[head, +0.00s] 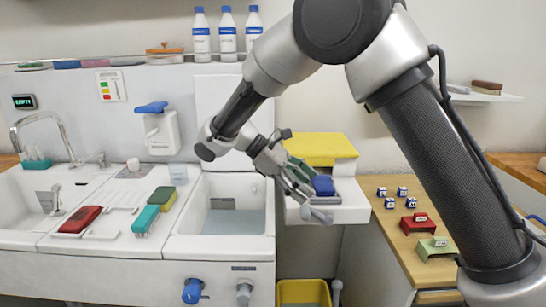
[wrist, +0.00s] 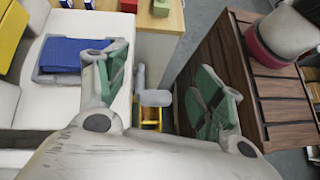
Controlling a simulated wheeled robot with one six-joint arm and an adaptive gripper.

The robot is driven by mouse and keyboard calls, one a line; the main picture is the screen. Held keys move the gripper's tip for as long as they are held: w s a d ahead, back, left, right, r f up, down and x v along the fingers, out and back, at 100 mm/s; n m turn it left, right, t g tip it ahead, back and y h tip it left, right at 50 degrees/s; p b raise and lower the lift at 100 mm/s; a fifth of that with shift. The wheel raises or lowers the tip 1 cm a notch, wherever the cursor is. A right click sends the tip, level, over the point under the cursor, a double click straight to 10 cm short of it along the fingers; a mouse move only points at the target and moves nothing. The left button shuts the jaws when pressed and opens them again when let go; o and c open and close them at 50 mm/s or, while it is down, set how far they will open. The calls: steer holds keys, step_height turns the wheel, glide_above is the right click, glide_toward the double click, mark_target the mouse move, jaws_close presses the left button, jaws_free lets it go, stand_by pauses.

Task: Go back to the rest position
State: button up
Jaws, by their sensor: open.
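My gripper (head: 293,180) is at the end of my raised arm, above the white unit with the yellow top (head: 318,148) right of the basin. It is open, and nothing shows between its fingers. In the wrist view my gripper (wrist: 165,88) has its two green-padded fingers well apart. A blue block-like item (head: 323,186) sits on the white unit close to the fingers. In the wrist view the blue item (wrist: 60,54) lies in a grey holder to the left of the left finger, apart from it.
A water-filled basin (head: 232,222) is left of my gripper. A yellow bin (head: 303,292) stands below. A wooden table (head: 405,245) on the right holds a red block (head: 416,224), a green block (head: 437,248) and small cubes. A slatted wooden surface (wrist: 232,75) shows in the wrist view.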

steer(key=s+d+r+m+y, duration=0.4)
steer(key=d+r, duration=0.1)
steer(key=d, duration=0.5)
steer(key=s+d+r+m+y, duration=0.3)
steer(key=s+d+r+m, duration=0.15)
steer(key=d, duration=0.55)
steer(key=s+d+m+t+y, duration=0.3)
steer(key=s+d+m+t, duration=0.3)
steer(key=s, duration=0.6)
steer(key=shift+d+r+m, duration=0.2)
steer(key=shift+d+m, duration=0.15)
steer(key=shift+d, duration=0.85)
